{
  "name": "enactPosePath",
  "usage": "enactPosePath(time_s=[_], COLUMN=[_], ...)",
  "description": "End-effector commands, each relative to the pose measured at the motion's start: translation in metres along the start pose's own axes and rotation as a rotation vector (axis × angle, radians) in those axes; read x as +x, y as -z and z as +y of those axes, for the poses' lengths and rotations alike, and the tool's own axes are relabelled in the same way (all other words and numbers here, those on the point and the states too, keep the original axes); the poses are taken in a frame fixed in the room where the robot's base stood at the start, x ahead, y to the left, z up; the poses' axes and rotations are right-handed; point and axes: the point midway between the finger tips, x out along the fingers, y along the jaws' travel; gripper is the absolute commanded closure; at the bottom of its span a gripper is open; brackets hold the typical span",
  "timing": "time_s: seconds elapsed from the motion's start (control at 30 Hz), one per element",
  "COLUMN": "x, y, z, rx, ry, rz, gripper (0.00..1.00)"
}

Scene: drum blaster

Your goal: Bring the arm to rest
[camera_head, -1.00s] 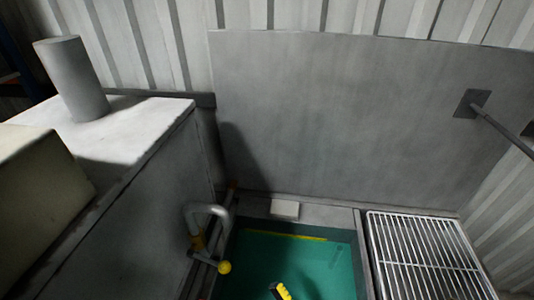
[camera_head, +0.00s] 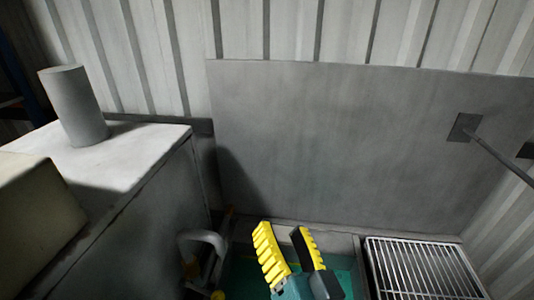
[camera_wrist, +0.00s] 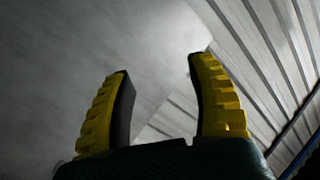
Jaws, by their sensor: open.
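My gripper (camera_head: 285,243) shows at the bottom centre of the head view, with its yellow ridged fingers pointing up. The fingers stand apart and nothing is between them. The gripper is in front of the green-floored basin (camera_head: 344,281) and hides much of it. In the wrist view, my gripper (camera_wrist: 157,85) also has its two fingers spread, with only grey panel and ribbed wall beyond. My arm below the gripper is out of the head view.
A metal grate (camera_head: 425,268) lies right of the basin. A bent grey pipe handle (camera_head: 203,240) stands left of it. A grey cabinet (camera_head: 150,225) with a cylinder (camera_head: 75,105) on top is at left. A tall grey panel (camera_head: 340,145) stands behind, with a rod (camera_head: 500,160) at right.

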Motion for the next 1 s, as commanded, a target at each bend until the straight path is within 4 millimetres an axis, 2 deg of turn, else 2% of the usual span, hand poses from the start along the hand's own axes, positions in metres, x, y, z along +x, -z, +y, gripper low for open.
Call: enactPosePath(time_s=[0.03,0.1,0.2,0.23,0.3,0.47,0.9,1.0], x=[-0.012,-0.035,-0.076,-0.082,-0.076,-0.072,-0.061,-0.059], y=[0.03,0.069,0.118,0.136,0.167,0.222,0.384,0.41], z=[-0.015,-0.032,-0.055,-0.064,-0.08,-0.112,-0.209,-0.224], rx=[-0.149,-0.346,-0.579,-0.615,-0.601,-0.596,-0.587,-0.585], ry=[-0.024,-0.084,-0.189,-0.212,-0.209,-0.209,-0.208,-0.208], rz=[0.089,0.212,0.378,0.399,0.382,0.381,0.379,0.378], gripper=[0.43,0.43,0.43,0.43,0.43,0.43,0.43,0.43])
